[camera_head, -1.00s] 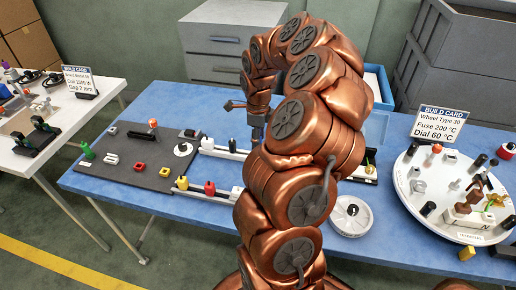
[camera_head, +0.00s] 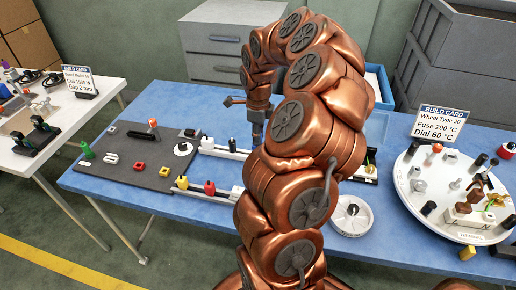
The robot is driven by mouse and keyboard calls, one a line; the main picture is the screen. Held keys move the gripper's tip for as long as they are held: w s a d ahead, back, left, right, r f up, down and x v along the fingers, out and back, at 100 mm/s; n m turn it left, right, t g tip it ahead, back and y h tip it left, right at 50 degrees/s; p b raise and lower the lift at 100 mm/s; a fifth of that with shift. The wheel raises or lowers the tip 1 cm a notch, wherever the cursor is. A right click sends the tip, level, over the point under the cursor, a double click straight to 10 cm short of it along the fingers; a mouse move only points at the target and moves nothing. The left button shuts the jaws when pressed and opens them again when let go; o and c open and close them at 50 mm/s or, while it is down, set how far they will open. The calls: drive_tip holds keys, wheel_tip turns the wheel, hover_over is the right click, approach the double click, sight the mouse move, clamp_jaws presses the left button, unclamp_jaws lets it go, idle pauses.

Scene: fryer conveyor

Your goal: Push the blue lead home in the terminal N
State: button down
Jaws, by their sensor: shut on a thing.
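The white terminal block (camera_head: 466,219) sits on the front part of a round white board at the right, with an N marked on its right side. Brown parts stand on it and a yellow-green piece lies behind it. I cannot make out the blue lead. My gripper (camera_head: 257,142) points down over the middle of the blue table, well left of the terminal block. My arm partly hides its fingertips. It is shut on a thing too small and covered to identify.
The round white board (camera_head: 408,185) carries several small posts and knobs. A white dish (camera_head: 350,216) stands left of it. A dark mat (camera_head: 120,165) with small coloured parts lies at the left. White rails (camera_head: 222,152) lie beside my gripper.

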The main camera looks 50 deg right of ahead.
drive_tip(key=shift+r, duration=1.9)
